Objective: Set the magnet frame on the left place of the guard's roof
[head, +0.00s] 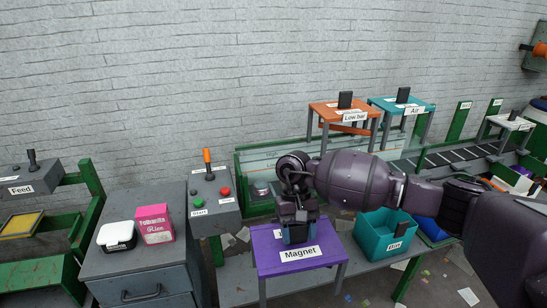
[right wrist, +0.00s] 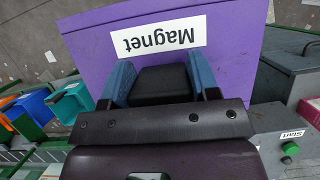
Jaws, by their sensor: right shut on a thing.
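The magnet frame (head: 268,260) is a purple table-like top on grey legs with a white "Magnet" label. It also shows in the right wrist view (right wrist: 85,45). My right gripper (head: 298,226) points down at the middle of its top. In the right wrist view, its blue fingers (right wrist: 160,80) are shut on the black handle block (right wrist: 160,88). Whether its legs touch the bench cannot be told. Behind my arm, a green-framed clear panel (head: 262,158) appears to be the guard; my arm hides much of it. My left gripper is not in view.
An orange "Low bar" frame (head: 325,113) and a teal "Air" frame (head: 418,104) stand behind. A teal bin (head: 370,240) is right of the magnet frame. A control box (head: 218,205) with an orange-topped lever stands left. A grey cabinet (head: 130,285) carries two small boxes.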

